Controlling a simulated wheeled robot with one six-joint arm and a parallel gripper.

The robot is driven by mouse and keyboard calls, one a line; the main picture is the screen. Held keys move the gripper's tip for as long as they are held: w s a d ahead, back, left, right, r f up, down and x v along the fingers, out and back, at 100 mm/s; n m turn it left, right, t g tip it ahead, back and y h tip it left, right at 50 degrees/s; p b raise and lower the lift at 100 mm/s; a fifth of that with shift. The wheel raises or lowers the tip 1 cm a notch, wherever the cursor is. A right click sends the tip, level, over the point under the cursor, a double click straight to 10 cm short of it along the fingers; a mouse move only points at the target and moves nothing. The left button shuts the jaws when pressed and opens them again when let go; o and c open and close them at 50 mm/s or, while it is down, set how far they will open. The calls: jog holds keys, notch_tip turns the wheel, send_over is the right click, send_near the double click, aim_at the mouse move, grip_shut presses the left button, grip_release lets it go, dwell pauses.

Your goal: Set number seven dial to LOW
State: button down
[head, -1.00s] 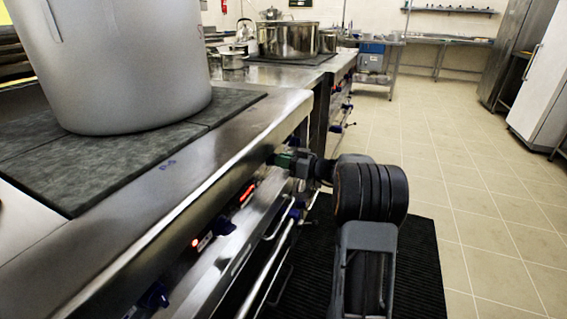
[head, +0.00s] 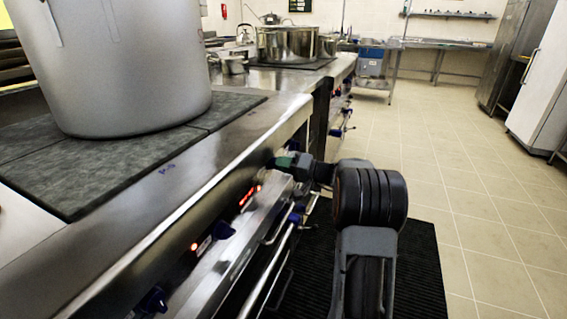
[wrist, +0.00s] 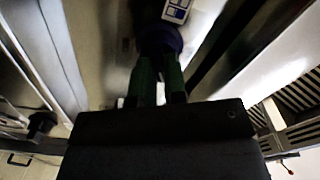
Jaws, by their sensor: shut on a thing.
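In the head view my gripper (head: 284,162) reaches left to the front panel of the stove (head: 232,165). In the wrist view its two green fingers (wrist: 158,78) are shut on a dark blue dial (wrist: 161,40) on the panel. A white label with dark marks (wrist: 177,10) sits beside the dial, partly cut off by the frame edge. I cannot read its number or words. The dial's pointer cannot be made out, so its setting cannot be told. In the head view the gripper hides this dial.
Other blue dials (head: 223,230) line the panel, with red lights (head: 248,194) near them. A steel handrail (head: 268,272) runs below. A large grey stockpot (head: 125,70) stands on the dark hob plates (head: 100,165). The tiled floor (head: 480,200) at right is clear.

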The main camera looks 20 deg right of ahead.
jog(key=shift+f+m+p, duration=0.1)
jog(key=shift+m+p, duration=2.65)
jog(key=shift+m, duration=1.85)
jog(key=c, duration=1.2)
grip_release()
jog(key=shift+o, duration=0.2)
jog(key=shift+d, duration=0.1)
jog(key=p+v, duration=0.2)
jog(key=v, duration=1.1)
jog(key=shift+s+d+p, duration=0.2)
jog(key=shift+s+p, duration=0.1)
jog(key=shift+p, duration=0.1)
